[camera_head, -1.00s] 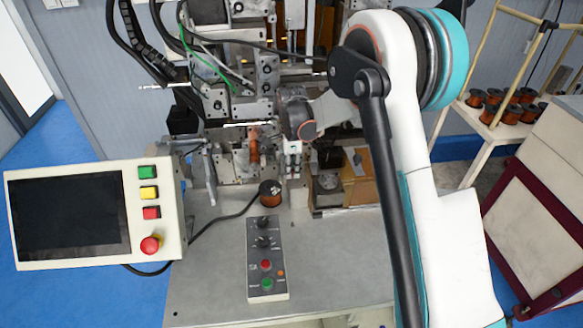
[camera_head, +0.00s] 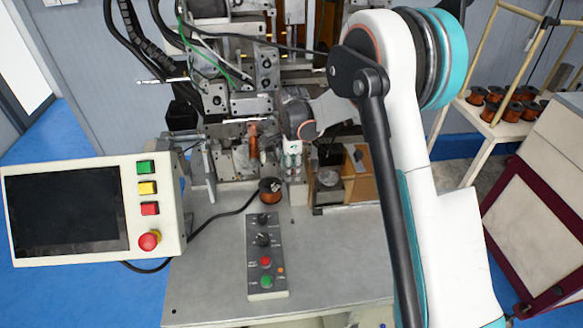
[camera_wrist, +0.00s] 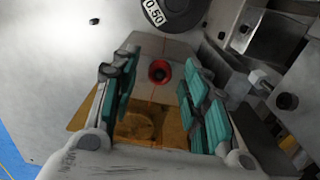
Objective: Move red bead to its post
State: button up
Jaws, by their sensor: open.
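The red bead (camera_wrist: 159,71) is a small ring with a dark centre. It shows in the wrist view on a grey metal plate (camera_wrist: 176,46). My gripper (camera_wrist: 160,78) is open, its teal-padded fingers to the left and right of the bead in that view. I see no finger touching the bead, and its height relative to the fingertips cannot be told. In the head view my gripper (camera_head: 292,162) is in front of the winder, right of its copper-coloured part (camera_head: 253,140). I cannot make out the bead there, and I cannot identify its post.
A wire spool (camera_head: 270,191) stands close to my gripper; its black top labelled 0.50 (camera_wrist: 172,12) shows in the wrist view. Metal blocks (camera_wrist: 262,85) crowd the right side there. A button box (camera_head: 267,258) lies on the grey table (camera_head: 205,280), with bare room around it.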

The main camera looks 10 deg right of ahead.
notch_tip(320, 180, up, 12)
dwell(0.5)
dwell(2.1)
